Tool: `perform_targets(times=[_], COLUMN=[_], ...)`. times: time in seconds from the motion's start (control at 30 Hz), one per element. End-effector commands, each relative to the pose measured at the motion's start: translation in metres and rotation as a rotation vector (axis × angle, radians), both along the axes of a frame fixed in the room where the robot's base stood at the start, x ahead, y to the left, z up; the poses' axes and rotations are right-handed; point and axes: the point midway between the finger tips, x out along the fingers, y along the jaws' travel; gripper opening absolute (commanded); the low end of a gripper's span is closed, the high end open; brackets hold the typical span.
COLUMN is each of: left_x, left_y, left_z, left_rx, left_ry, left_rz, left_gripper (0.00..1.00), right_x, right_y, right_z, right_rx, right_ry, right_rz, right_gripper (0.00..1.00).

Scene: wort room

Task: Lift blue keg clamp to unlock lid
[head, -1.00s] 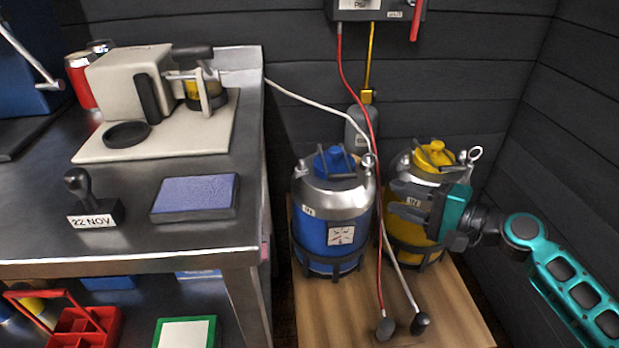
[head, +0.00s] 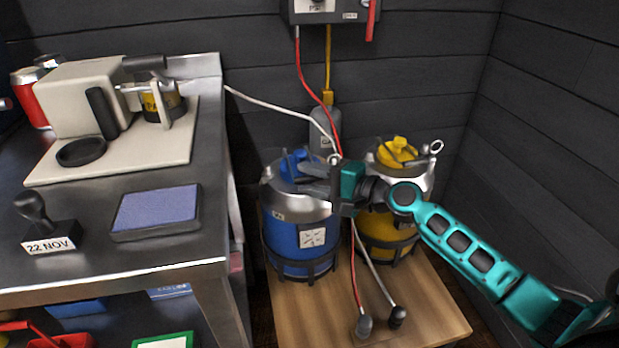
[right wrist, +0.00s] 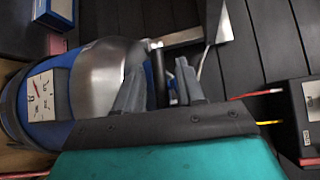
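The blue keg (head: 290,238) stands upright on the wooden board, with a silver top and a blue lid (head: 287,165). My right gripper (head: 305,180) is at the keg's top, its fingers pointing left across the lid and partly hiding it and the clamp. In the right wrist view the two grey fingers (right wrist: 157,88) are apart, with a dark bar (right wrist: 182,92), likely the clamp handle, showing between or behind them. I cannot tell contact. The blue keg's silver shoulder (right wrist: 103,78) is left of the fingers. My left gripper is not in view.
A yellow keg (head: 385,228) stands right of the blue one, under my right arm. Red and white hoses hang close by, their ends on the wooden board (head: 310,315). A steel table (head: 160,262) is at left, with a stamp (head: 45,230) and ink pad (head: 157,212).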

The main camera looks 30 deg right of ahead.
Motion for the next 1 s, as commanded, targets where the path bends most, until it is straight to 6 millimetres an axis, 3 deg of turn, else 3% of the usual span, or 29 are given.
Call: perform_targets(times=[0.37,0.77,1.0], left_x=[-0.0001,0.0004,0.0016], left_y=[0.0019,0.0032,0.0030], left_z=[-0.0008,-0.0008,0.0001], left_rx=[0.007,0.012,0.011], left_ry=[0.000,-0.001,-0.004], left_rz=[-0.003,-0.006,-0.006], left_gripper=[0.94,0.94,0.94], right_x=[0.0046,0.0044,0.0043], right_y=[0.0027,0.0025,0.0025], right_z=[-0.0009,-0.0008,-0.0009], right_rx=[-0.001,-0.001,-0.001], right_ry=[0.000,0.000,0.000], right_rz=[0.000,0.000,0.000], right_gripper=[0.38,0.01,0.00])
